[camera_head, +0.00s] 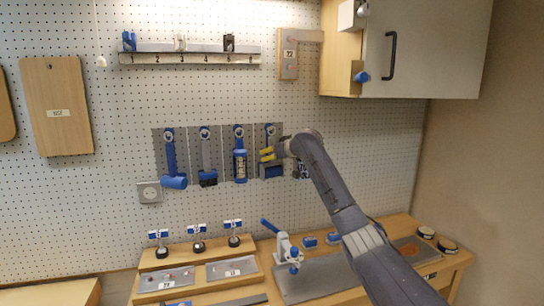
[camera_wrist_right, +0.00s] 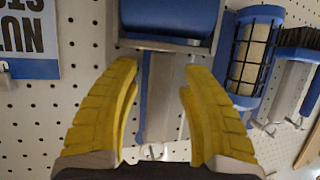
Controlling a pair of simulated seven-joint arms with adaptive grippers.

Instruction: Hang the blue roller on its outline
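The blue roller (camera_head: 271,171) is at the fourth grey tool panel (camera_head: 276,130) on the pegboard, its drum low on the panel. In the right wrist view, upside down, the blue drum (camera_wrist_right: 170,15) is at the top with a metal frame edge below it. A grey strip with a blue edge runs down from it between my fingers; I cannot tell handle from outline. My right gripper (camera_head: 267,154) has yellow fingers above the drum. In the wrist view it (camera_wrist_right: 160,80) is open, fingers apart with gaps beside the strip. My left gripper is not in view.
A blue hammer (camera_head: 173,182), a brush (camera_head: 207,178) and a caged blue tool (camera_head: 240,166) hang left of the roller. A sign (camera_wrist_right: 28,35) is close beside the gripper. A cabinet (camera_head: 425,50) juts out above right. The bench below holds stands and a blue-handled clamp (camera_head: 288,251).

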